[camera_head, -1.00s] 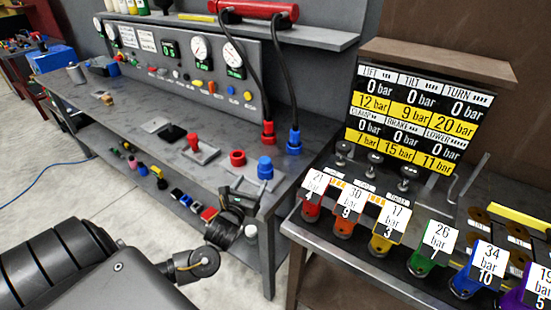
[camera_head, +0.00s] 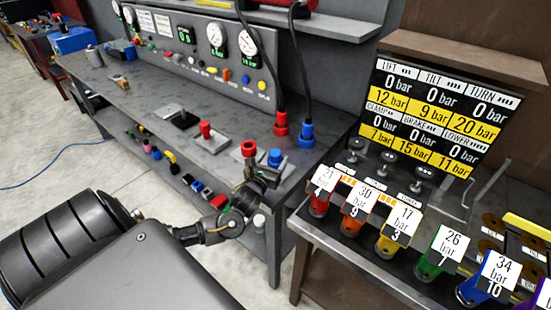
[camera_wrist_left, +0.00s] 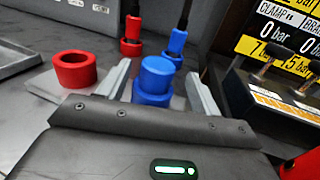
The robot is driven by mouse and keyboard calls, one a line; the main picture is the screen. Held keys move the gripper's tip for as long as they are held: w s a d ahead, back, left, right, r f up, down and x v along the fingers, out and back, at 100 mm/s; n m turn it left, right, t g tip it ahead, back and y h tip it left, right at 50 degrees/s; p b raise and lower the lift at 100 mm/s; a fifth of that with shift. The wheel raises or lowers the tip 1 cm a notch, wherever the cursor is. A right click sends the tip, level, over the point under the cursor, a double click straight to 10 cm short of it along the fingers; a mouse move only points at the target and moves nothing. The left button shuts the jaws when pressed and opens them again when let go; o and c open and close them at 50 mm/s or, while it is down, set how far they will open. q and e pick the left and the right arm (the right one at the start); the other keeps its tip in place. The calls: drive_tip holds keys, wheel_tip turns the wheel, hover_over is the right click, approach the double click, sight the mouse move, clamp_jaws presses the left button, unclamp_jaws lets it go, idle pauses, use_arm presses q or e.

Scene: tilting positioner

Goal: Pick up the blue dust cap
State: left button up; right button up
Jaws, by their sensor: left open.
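The blue dust cap (camera_head: 276,157) stands on a light plate on the bench, beside a red ring-shaped cap (camera_head: 249,149). In the left wrist view the blue dust cap (camera_wrist_left: 155,82) is a stepped cylinder, narrower on top. My left gripper (camera_wrist_left: 159,74) is open, with one finger on each side of the blue cap in that view; I cannot tell whether they touch it. In the head view my left gripper (camera_head: 262,171) is just in front of the cap and hides part of its plate. My right gripper is not in view.
A red hose connector (camera_head: 281,124) and a blue hose connector (camera_head: 306,133) stand upright behind the caps, with black hoses rising. A red-knobbed lever (camera_head: 205,131) is to the left. A second bench with coloured tagged handles and a pressure board (camera_head: 440,110) is at right.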

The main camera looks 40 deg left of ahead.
sight(278, 150)
use_arm(q)
drive_tip(key=p+x, duration=0.1)
drive_tip(key=x, duration=0.4)
drive_tip(key=shift+a+r, duration=0.1)
drive_tip(key=shift+s, duration=0.1)
drive_tip(key=shift+c, duration=0.4)
drive_tip(key=c, duration=1)
